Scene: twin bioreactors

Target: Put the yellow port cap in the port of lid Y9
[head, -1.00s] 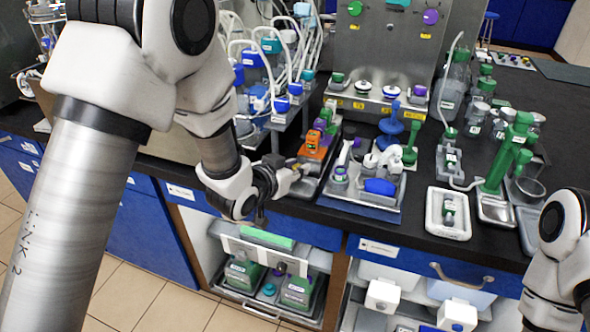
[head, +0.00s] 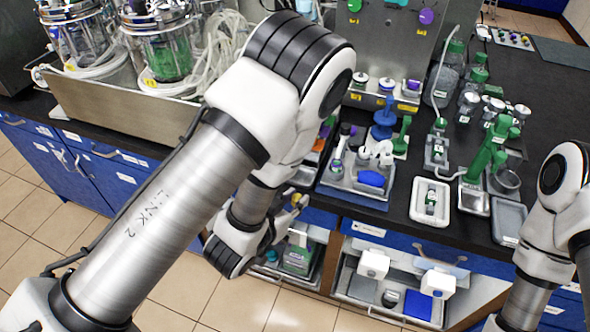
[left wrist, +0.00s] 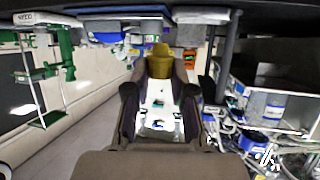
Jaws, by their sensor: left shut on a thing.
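My left gripper (left wrist: 158,90) is shut on the yellow port cap (left wrist: 159,62), which sits between its fingertips in the left wrist view. In the head view this gripper (head: 297,203) is in front of the bench edge, partly hidden by my own arm. Two glass bioreactor vessels stand at the back left, the left one (head: 80,38) and the right one (head: 165,50), well away from the gripper. Their lids are cut off or crowded with fittings. I cannot read Y9 or make out its port. My right arm shows at the right edge, but its gripper is out of view.
A metal tray wall (head: 130,112) runs in front of the vessels, with pale tubing coiled around them. A tray (head: 345,180) with blue and white parts and a white dish (head: 429,203) stand on the bench. Open shelves with bottles lie below the bench top.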

